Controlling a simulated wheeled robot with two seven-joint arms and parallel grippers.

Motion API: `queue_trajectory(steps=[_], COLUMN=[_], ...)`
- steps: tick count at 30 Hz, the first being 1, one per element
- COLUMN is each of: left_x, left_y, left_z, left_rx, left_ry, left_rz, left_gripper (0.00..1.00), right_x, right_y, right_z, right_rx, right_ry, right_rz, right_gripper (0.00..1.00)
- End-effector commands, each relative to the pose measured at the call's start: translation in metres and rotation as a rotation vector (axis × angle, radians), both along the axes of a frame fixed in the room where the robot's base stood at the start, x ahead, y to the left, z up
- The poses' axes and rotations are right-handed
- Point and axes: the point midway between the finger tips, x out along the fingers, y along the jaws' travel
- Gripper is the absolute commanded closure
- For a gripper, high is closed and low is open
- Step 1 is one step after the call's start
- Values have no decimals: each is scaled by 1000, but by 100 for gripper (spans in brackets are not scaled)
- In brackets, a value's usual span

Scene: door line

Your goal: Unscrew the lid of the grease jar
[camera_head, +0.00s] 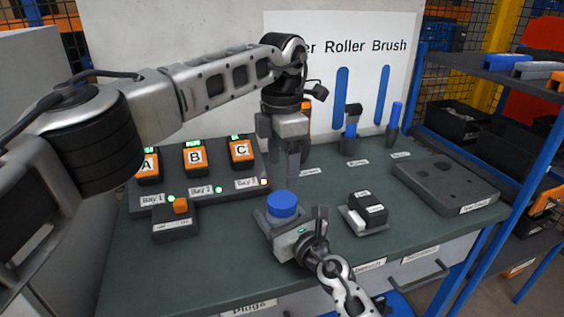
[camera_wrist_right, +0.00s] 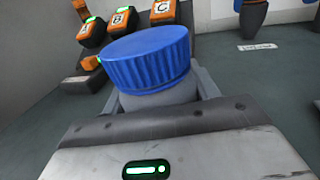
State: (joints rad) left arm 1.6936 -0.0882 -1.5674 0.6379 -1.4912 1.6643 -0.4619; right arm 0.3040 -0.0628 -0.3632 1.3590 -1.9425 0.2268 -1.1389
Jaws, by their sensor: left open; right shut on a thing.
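The grease jar's ribbed blue lid (camera_head: 282,204) shows on top of the jar, near the front middle of the bench. In the right wrist view the lid (camera_wrist_right: 150,58) fills the upper middle, seated on the pale grey jar body (camera_wrist_right: 158,98). My right gripper (camera_head: 284,221) is shut on the jar body from the front, below the lid. The jar's lower part is hidden by this gripper. My left gripper (camera_head: 287,177) points down, open and empty, above and just behind the lid in the head view. It appears apart from the lid.
A dark rack (camera_head: 215,180) with orange units A, B and C stands left. A small block with an orange top (camera_head: 180,206) is before it. Right of the jar are a black box (camera_head: 373,206), blue-handled tools (camera_head: 394,115) in holders and a dark block with recesses (camera_head: 440,180). The front left bench is clear.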

Motion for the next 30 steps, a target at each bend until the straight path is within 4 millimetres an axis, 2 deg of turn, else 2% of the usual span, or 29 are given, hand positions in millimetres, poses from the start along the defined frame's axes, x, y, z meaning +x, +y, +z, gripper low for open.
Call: queue_trajectory(steps=[3,18,24,30], left_x=[0,0,0,0], left_y=[0,0,0,0], left_z=[0,0,0,-3], left_rx=[1,0,-1,-1], left_ry=[0,0,-1,1], left_rz=[-299,-1549,-1888,-2021], left_gripper=[28,28,28,28], right_x=[0,0,0,0], right_y=[0,0,0,0], right_z=[0,0,0,0], right_rx=[1,1,0,1], right_ry=[1,1,1,1], right_rz=[0,0,0,0], right_gripper=[100,100,100,100])
